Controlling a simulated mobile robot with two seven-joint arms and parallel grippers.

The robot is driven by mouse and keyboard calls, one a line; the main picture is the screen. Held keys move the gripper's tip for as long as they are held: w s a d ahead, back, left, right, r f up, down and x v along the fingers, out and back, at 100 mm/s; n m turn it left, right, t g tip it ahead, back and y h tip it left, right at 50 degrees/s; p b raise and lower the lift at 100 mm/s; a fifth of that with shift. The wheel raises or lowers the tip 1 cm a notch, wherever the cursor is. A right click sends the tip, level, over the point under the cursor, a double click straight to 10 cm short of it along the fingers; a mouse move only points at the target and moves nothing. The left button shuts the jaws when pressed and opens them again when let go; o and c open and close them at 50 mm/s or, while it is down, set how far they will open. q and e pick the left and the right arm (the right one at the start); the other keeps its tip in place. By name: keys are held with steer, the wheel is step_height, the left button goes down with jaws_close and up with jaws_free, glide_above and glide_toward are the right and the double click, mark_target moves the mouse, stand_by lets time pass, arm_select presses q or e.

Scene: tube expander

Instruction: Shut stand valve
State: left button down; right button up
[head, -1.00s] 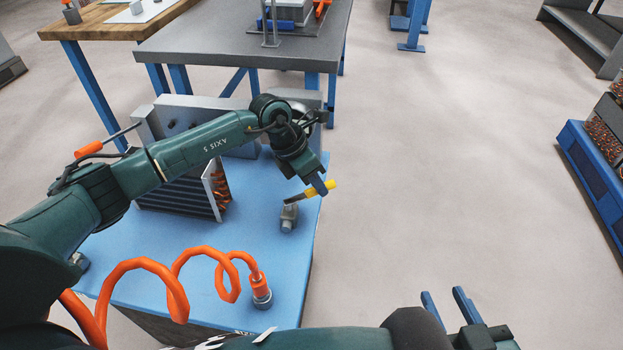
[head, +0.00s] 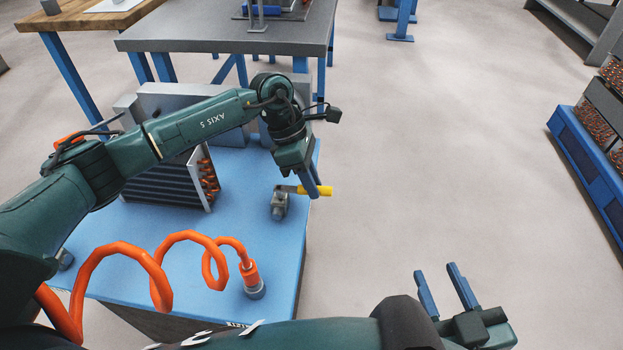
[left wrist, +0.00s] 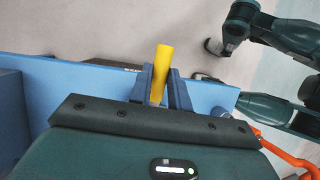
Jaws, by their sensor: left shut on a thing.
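The stand valve (head: 279,206) is a small grey body on the blue tabletop near its right edge. Its yellow handle (head: 322,191) points right, past the table edge, in the head view. My left gripper (head: 316,192) is shut on the lever at the handle. In the left wrist view the yellow handle (left wrist: 162,62) stands between the two fingers (left wrist: 158,88), which hide part of the lever. My right gripper (head: 447,287) is open and empty over the floor at the lower right, well apart from the valve.
The blue table (head: 170,222) also holds a finned coil block (head: 165,182) left of the valve and a coiled orange hose (head: 185,238) in front. A grey bench (head: 220,37) stands behind. The floor right of the table is clear.

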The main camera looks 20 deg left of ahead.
stand_by(0.4)
arm_select(q)
steer(key=c, duration=1.3)
jaws_free()
steer(key=p+v, duration=0.2)
steer(key=v, duration=1.1)
arm_select(e)
steer(key=shift+s+d+f+m+g+h, duration=0.1)
steer(key=shift+s+d+m+g+h, duration=0.15)
steer(key=shift+m+g+h, duration=0.4)
arm_select(q)
steer(key=shift+r, duration=0.1)
arm_select(e)
steer(key=shift+n, duration=0.25)
